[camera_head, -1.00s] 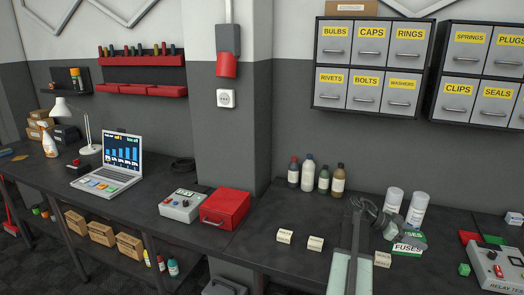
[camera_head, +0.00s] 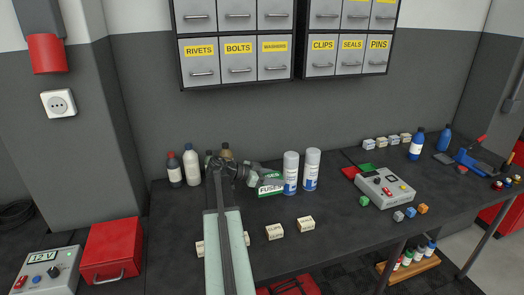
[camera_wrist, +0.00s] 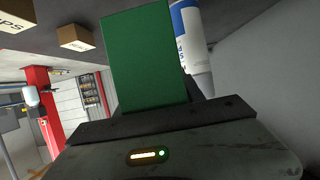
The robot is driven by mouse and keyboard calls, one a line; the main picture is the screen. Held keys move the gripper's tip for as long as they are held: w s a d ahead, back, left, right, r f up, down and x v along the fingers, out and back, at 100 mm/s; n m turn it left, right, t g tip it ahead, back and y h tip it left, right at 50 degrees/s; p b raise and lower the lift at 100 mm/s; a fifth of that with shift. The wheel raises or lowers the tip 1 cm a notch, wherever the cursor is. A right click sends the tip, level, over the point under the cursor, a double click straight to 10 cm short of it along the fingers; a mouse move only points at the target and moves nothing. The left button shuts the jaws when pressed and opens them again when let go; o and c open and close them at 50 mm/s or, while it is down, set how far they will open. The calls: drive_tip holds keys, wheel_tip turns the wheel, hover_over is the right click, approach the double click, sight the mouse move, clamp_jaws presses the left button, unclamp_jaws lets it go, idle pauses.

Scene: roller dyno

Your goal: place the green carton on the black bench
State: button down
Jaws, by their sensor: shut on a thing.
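The green carton, with a white "FUSES" label (camera_head: 270,185), is in my gripper (camera_head: 255,176), in front of the bottles and beside the white cans. In the wrist view the carton's plain green face (camera_wrist: 148,60) stands out beyond the dark jaws (camera_wrist: 155,118), which are shut on it. The black bench (camera_head: 340,225) runs along the wall beneath. I cannot tell how far the carton's underside is above the bench top. My arm hides part of the bench and some bottles.
Two blue-and-white spray cans (camera_head: 301,170) stand just right of the carton. Several bottles (camera_head: 190,164) stand to its left. Small labelled boxes (camera_head: 274,231) lie nearer the front edge. A grey tester (camera_head: 384,187) stands farther right. Bare bench top shows between the boxes and tester.

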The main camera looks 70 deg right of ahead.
drive_tip(key=r+p, duration=0.2)
drive_tip(key=shift+a+r, duration=0.4)
drive_tip(key=shift+s+f, duration=0.15)
drive_tip(key=shift+f, duration=0.1)
drive_tip(key=b, duration=1.1)
hover_over(274, 207)
drive_tip(key=f, duration=1)
drive_tip(key=shift+d+f, duration=0.2)
drive_tip(key=shift+f, duration=0.1)
drive_tip(key=shift+r+p, duration=0.25)
drive_tip(key=shift+p, duration=0.2)
drive_tip(key=shift+f, duration=0.2)
drive_tip(key=c, duration=0.7)
unclamp_jaws()
drive_tip(key=shift+r, duration=0.15)
